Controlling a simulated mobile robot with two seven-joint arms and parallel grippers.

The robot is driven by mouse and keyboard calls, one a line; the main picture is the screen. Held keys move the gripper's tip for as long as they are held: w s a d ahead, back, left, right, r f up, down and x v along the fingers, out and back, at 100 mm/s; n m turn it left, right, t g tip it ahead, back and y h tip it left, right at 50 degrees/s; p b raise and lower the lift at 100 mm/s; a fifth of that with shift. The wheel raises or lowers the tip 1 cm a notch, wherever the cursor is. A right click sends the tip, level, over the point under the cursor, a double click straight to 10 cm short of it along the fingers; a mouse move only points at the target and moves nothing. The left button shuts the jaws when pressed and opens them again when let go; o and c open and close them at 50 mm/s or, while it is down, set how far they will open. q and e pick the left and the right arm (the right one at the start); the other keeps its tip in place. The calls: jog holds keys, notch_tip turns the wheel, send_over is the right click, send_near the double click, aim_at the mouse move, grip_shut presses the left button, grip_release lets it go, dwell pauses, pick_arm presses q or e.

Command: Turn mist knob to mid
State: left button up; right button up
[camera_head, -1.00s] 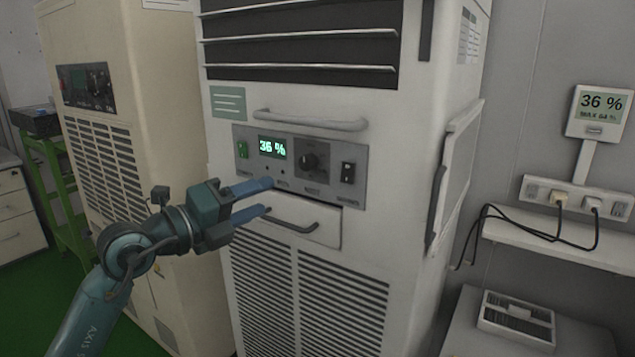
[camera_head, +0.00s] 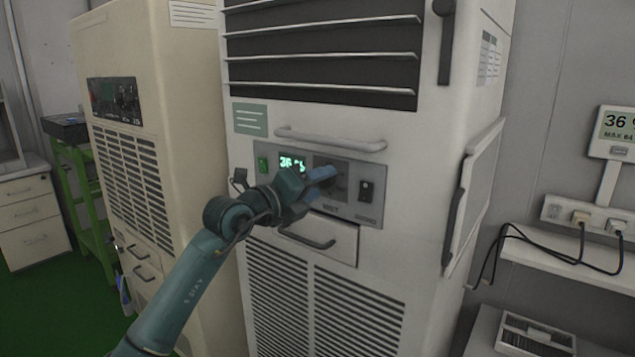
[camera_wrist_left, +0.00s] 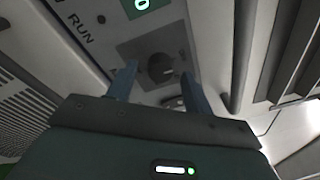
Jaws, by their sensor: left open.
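The mist knob (camera_wrist_left: 160,68) is a dark round knob on a darker square plate. It sits on the grey control panel (camera_head: 345,212) of the white cabinet (camera_head: 385,125). In the wrist view it shows between the two blue fingertips of my left gripper (camera_wrist_left: 158,73), which is open. Contact with the knob cannot be made out. In the head view my left gripper (camera_head: 325,187) is in front of the knob and mostly hides it, so its pointer setting cannot be read. My right gripper is not in view.
A handle bar (camera_head: 330,142) runs above the panel and a drawer handle (camera_head: 307,240) lies below it. A beige cabinet (camera_head: 185,110) stands at left.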

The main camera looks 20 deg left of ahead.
pick_arm(q)
jog(key=shift+w+d, duration=0.15)
jog(key=shift+w, duration=0.1)
jog(key=shift+c, duration=0.5)
jog(key=c, duration=0.9)
jog(key=shift+o, duration=0.2)
